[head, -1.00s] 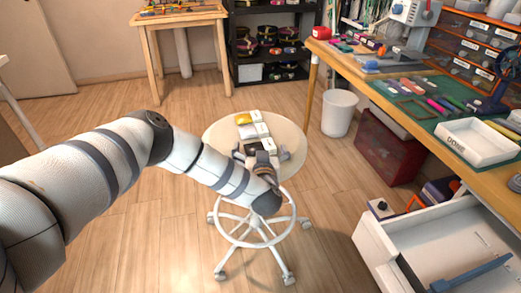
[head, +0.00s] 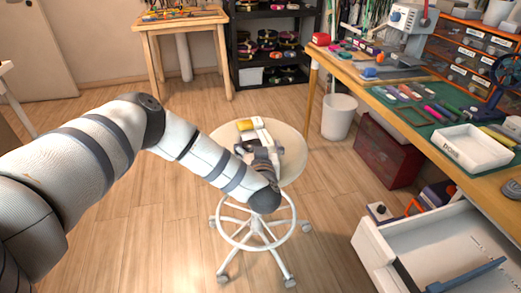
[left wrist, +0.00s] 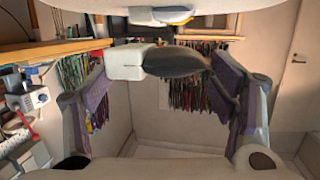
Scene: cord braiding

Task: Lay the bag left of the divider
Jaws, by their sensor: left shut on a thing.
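My left gripper (head: 262,158) is over the round stool. The open white drawer (head: 402,246) is at the lower right. A blue divider (head: 470,276) shows inside it, partly cut off by the picture edge. My right gripper is not in view.
A yellow bag (head: 245,125) with a white end lies on the stool top (head: 289,141). The workbench (head: 390,103) above the drawer carries a white tray (head: 470,148) and tools. A bin (head: 339,116) and red box (head: 385,155) stand beside it. Floor between stool and drawer is clear.

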